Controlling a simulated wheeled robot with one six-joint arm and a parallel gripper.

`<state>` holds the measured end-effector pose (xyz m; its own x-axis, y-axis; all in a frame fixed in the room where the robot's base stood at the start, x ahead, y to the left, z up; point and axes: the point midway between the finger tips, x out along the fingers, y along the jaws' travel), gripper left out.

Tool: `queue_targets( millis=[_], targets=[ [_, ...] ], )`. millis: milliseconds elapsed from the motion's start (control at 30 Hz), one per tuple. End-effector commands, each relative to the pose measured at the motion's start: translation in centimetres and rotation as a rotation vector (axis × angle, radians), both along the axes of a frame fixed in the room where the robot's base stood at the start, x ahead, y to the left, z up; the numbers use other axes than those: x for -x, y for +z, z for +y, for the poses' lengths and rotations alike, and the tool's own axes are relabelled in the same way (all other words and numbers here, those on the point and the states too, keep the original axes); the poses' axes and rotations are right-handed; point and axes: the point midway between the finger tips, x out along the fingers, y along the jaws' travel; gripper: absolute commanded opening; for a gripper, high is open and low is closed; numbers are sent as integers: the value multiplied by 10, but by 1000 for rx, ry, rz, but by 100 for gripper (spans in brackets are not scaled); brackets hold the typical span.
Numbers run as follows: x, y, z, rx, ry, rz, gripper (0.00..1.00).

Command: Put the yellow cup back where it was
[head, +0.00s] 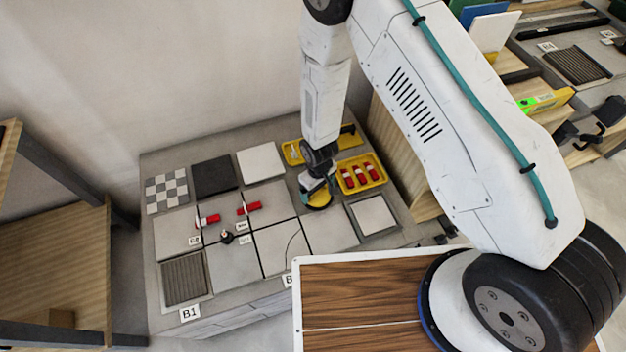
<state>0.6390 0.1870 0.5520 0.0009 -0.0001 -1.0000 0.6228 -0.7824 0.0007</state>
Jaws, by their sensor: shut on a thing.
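My gripper (317,184) is low over the right part of the tiled bench, in the middle of the head view. It is shut on the yellow cup (320,205), whose round yellow rim shows just below the fingers. The upper part of the cup is hidden by the gripper. The cup is over or on a light grey tile; I cannot tell whether it touches.
A yellow tray (375,181) with several red pieces lies right of my gripper. Another yellow tray (290,153) is behind it, partly hidden by my arm. Red clips (209,219) and a dark knob (227,237) stand on the tiles at left. A framed pale tile (372,215) lies at right.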

Motion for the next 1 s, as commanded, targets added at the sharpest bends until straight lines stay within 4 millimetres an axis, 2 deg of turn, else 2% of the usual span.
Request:
queue_targets(
  millis=[100, 200, 433, 600, 700, 1000],
  targets=[
    [-26, -3, 6, 0, -2, -2, 64],
    [-39, -4, 9, -1, 0, -1, 64],
    [-54, -5, 12, -1, 0, -1, 64],
    [-53, -31, 11, 2, 0, 4, 64],
    [-53, -40, 12, 1, 0, 2, 64],
    [-53, -42, 12, 1, 0, 1, 64]
  ],
)
